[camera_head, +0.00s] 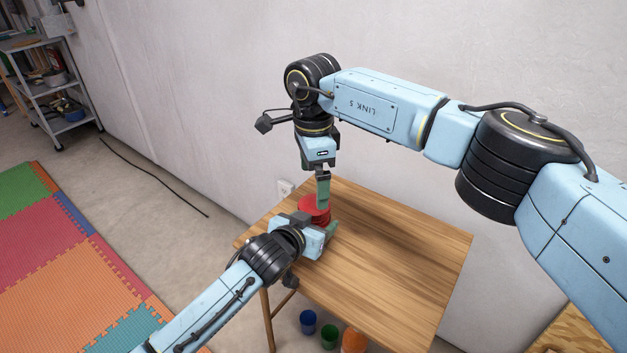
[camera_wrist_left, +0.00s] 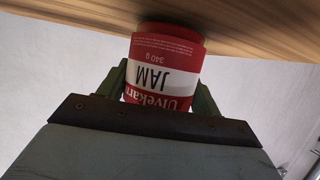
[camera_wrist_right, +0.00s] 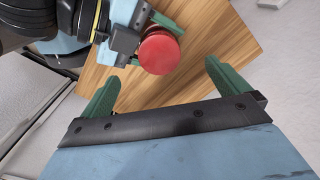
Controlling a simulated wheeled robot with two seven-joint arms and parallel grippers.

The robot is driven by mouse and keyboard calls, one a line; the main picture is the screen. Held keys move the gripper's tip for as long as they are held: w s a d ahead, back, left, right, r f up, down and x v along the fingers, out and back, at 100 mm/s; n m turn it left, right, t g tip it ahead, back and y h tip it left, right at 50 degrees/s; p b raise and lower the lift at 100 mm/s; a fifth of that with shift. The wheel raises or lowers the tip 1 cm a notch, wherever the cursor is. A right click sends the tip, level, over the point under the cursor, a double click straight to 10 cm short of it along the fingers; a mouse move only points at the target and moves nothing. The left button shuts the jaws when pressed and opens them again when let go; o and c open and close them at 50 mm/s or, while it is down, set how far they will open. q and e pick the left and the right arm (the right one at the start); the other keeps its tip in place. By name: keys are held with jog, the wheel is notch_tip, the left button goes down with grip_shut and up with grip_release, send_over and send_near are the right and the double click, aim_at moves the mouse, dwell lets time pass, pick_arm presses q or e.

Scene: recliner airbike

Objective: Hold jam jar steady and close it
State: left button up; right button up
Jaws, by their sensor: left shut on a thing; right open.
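The jam jar (camera_wrist_left: 165,70) is red and white with an upside-down label in the left wrist view. It stands upright near the corner of the wooden table (camera_head: 400,255). My left gripper (camera_head: 318,224) is shut on the jar's sides, one green finger on each side. A round red lid (camera_wrist_right: 158,54) shows on top in the right wrist view and also in the head view (camera_head: 313,211). I cannot tell whether it is seated. My right gripper (camera_wrist_right: 162,72) is open and points down above the lid, its fingers apart from it.
The rest of the tabletop is clear. Blue (camera_head: 308,321), green (camera_head: 329,337) and orange (camera_head: 353,341) containers stand below the table's front edge. A pale wall (camera_head: 220,90) is behind. A coloured foam mat (camera_head: 60,260) and metal shelf (camera_head: 55,85) are at left.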

pick_arm(q)
jog(key=shift+r, duration=0.15)
pick_arm(e)
notch_tip(320, 180, up, 11)
jog(key=shift+f, duration=0.2)
pick_arm(q)
jog(key=o, duration=2)
jog(key=shift+c, duration=0.2)
jog(key=shift+s, duration=0.1)
jog(key=p+v, duration=0.5)
jog(key=v, duration=0.8)
jog(key=shift+a, duration=0.15)
pick_arm(e)
jog(key=shift+r, duration=2.6)
jog(key=shift+s, duration=0.1)
